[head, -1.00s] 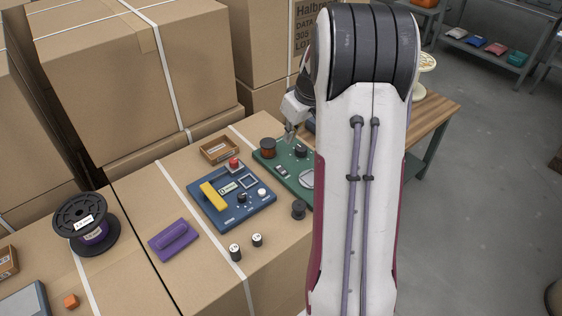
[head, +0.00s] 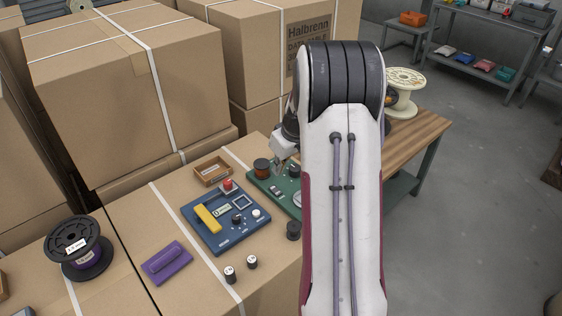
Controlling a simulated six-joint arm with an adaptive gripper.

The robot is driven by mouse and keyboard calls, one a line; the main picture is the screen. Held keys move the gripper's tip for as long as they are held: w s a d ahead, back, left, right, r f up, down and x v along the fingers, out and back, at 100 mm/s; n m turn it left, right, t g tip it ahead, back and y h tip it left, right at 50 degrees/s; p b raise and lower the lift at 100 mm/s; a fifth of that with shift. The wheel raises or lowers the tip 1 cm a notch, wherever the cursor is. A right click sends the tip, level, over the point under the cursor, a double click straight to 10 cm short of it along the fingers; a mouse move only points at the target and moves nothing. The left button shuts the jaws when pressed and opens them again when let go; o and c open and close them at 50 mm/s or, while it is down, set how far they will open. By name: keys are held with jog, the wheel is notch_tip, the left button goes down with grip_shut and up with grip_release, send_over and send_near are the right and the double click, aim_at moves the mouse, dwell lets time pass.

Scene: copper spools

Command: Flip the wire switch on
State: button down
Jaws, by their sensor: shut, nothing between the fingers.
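A green panel (head: 257,181) lies on the cardboard boxes, partly hidden behind my arm. It carries a copper-coloured spool (head: 262,168), a dark knob (head: 294,170) and a small dark switch-like part (head: 276,190). Which part is the wire switch, and its position, is too small to tell. My gripper (head: 279,171) points down over the panel, between the copper spool and the knob, just behind the switch-like part. It is shut and empty. I cannot tell whether its tips touch the panel.
A small open box (head: 213,180) sits behind. A purple block (head: 167,262) and two small cylinders lie in front. Tall cartons (head: 130,110) stand behind.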

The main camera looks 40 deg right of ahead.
aim_at(272, 188)
jog(key=shift+s+x, duration=0.2)
jog(key=shift+x, duration=1.75)
jog(key=shift+s+x, duration=0.2)
jog(key=shift+x, duration=1.75)
jog(key=shift+f, duration=0.15)
jog(key=shift+a+f, duration=0.1)
jog(key=shift+w+a+f+g, duration=0.15)
jog(key=shift+w+g, duration=0.1)
jog(key=shift+g, duration=0.25)
jog(key=shift+f+g, duration=0.15)
jog(key=shift+g, duration=0.25)
